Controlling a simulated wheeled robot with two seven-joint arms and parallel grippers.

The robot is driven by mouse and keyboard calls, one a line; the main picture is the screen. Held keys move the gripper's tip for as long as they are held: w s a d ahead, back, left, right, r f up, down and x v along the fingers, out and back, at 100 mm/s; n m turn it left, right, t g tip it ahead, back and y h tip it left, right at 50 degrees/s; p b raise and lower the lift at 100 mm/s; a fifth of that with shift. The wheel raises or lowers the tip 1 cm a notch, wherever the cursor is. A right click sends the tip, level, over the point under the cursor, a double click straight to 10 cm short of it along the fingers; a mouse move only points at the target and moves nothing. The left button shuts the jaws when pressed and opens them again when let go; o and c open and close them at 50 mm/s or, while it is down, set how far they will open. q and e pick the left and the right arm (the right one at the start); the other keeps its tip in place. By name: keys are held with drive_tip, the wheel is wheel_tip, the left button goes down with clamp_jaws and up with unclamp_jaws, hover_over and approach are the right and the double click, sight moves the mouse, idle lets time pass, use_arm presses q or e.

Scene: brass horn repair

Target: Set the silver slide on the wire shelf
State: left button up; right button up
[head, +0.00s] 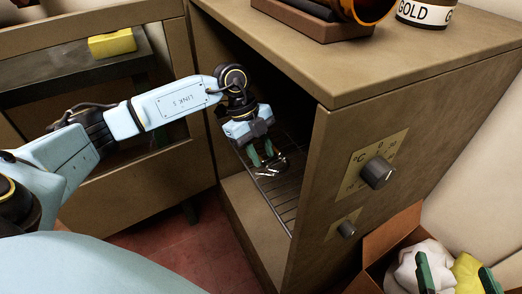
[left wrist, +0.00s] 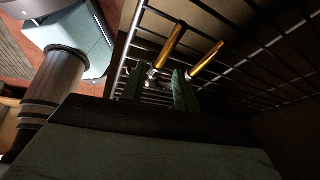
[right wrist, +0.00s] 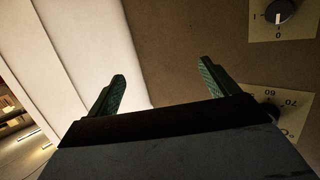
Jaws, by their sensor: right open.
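My left gripper (head: 262,156) reaches down inside the open cabinet, at the wire shelf (head: 285,200). Its fingers are part-way apart, on the silver slide (head: 272,168). In the left wrist view the slide's two parallel tubes (left wrist: 206,60) shine gold in the light and extend beyond the fingertips (left wrist: 158,88) over the shelf wires. The part between the fingers is dark and partly hidden. The slide is at shelf level; I cannot tell whether its full length touches the wires. My right gripper (right wrist: 162,88) is open and empty, in front of the cabinet's dial side.
The cabinet (head: 400,60) has side walls close around my left arm. A dial (head: 378,173) and a smaller knob (head: 346,229) stick out of its panel. A cardboard box (head: 385,240) with cloths stands at lower right. A yellow block (head: 112,43) lies on the left bench.

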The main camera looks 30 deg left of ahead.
use_arm(q)
drive_tip(key=shift+r, duration=0.25)
drive_tip(key=p+v, duration=0.1)
drive_tip(key=v, duration=0.2)
drive_tip(key=shift+a+r+p, duration=0.1)
drive_tip(key=shift+p, duration=0.25)
drive_tip(key=shift+p+v, duration=0.7)
drive_tip(key=shift+v, duration=1.2)
use_arm(e)
drive_tip(key=s+d+f+g+h, duration=0.2)
drive_tip(key=s+d+f+g, duration=0.2)
drive_tip(key=s+f+g, duration=0.4)
drive_tip(key=shift+d+f+m+h, duration=0.2)
drive_tip(key=shift+f+m+h, duration=0.1)
drive_tip(key=shift+f, duration=0.3)
drive_tip(key=shift+s, duration=0.1)
